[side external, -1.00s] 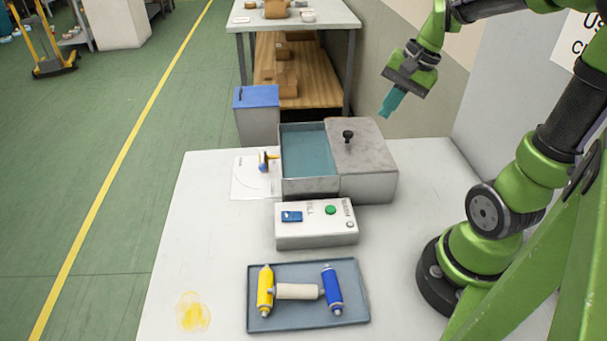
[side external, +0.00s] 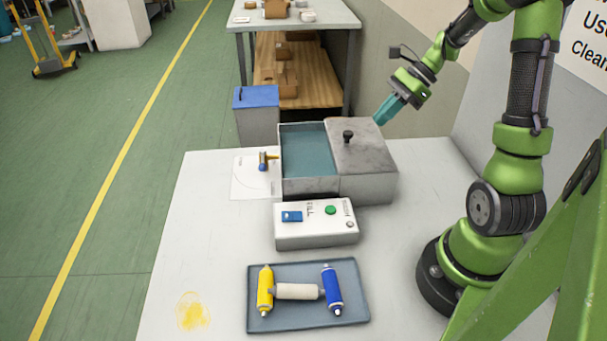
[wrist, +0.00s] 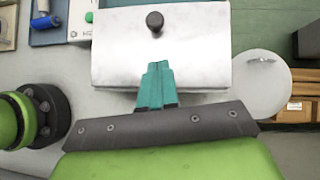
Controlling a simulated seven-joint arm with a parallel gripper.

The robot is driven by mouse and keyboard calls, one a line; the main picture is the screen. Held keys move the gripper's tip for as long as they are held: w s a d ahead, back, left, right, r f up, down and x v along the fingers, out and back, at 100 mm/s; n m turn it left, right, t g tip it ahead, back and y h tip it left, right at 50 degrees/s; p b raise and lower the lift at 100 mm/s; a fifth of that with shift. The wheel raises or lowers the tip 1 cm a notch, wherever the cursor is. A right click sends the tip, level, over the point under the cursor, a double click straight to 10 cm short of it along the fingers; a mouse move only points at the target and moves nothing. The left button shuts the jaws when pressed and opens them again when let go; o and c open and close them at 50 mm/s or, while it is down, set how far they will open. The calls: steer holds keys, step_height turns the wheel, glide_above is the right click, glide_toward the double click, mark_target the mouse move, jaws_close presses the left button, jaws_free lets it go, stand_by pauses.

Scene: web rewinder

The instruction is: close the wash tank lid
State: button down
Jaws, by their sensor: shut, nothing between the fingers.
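The wash tank (side external: 310,187) is a grey box on the white table. Its left part is open and shows a blue-green inside. The grey lid (side external: 365,155), with a black knob (side external: 347,136), lies flat over the right part. My gripper (side external: 382,117) has teal fingers and is shut and empty, at the lid's back right corner in the side view. In the wrist view the fingertips (wrist: 155,68) appear over the lid's near edge, pointing toward the knob (wrist: 155,21). I cannot tell whether they touch the lid (wrist: 195,50).
A control box (side external: 316,233) with a blue switch and green button stands in front of the tank. A tray (side external: 353,310) holds yellow and blue rollers and a pale one. A small tool (side external: 263,161) lies on a white sheet (side external: 245,185) left of the tank.

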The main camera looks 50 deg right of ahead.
mark_target(362, 140)
steer(key=w+a, duration=0.1)
steer(key=w+a+f, duration=0.2)
steer(key=a, duration=0.1)
steer(key=shift+r, duration=0.1)
steer(key=w+a, duration=0.9)
steer(key=shift+a, duration=0.2)
